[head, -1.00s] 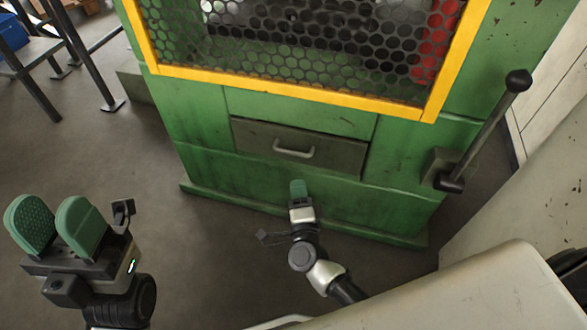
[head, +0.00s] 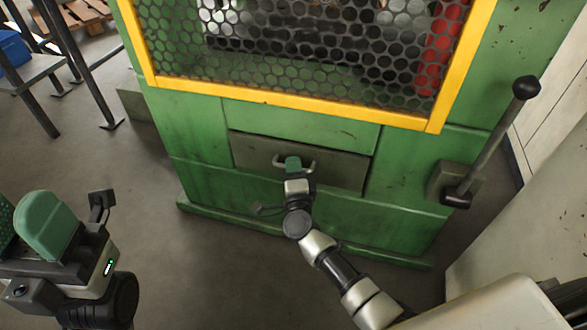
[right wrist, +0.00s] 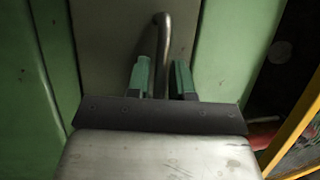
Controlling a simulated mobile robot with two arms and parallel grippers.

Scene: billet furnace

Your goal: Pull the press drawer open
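The press drawer (head: 342,167) is a dark grey panel in the green press (head: 205,130), and it sits flush in the front. Its metal bar handle (head: 311,168) is partly hidden by my right gripper (head: 293,164). In the right wrist view the handle (right wrist: 164,45) runs between the two green fingers of my right gripper (right wrist: 161,78). The fingers stand apart, one on each side of the bar, with gaps showing. My left gripper (head: 24,222) is at the lower left, far from the drawer, open and empty, partly cut off by the picture edge.
A yellow-framed mesh guard (head: 290,105) covers the press above the drawer. A lever with a black knob (head: 490,140) sticks out right of the drawer. Clear floor (head: 210,260) lies in front of the press. A metal stand (head: 75,65) is at the upper left.

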